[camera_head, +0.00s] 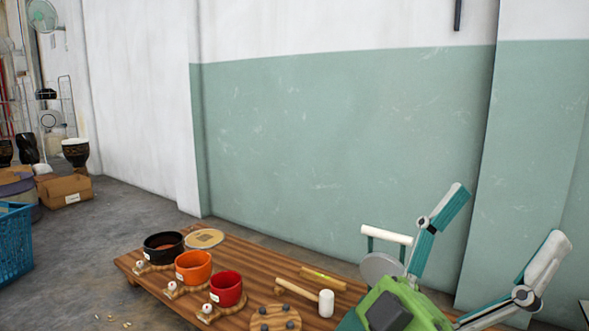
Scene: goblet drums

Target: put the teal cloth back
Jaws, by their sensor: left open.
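My left gripper (508,217) is large in the lower right. Its green body carries a dark pad, and its two white-and-teal fingers are spread wide apart with nothing between them. It appears in front of the right part of the low wooden table (145,278). I cannot make out the teal cloth. A small teal patch shows at the left edge of the gripper body, but I cannot tell whether it is cloth or part of the gripper. My right gripper is not in view.
Black (163,248), orange (194,267) and red (227,289) pots line the table's left part. A white-headed mallet (326,303) and a round knobbed board (275,318) lie nearer the gripper. A blue crate (14,245) stands at left. The wall closes the back.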

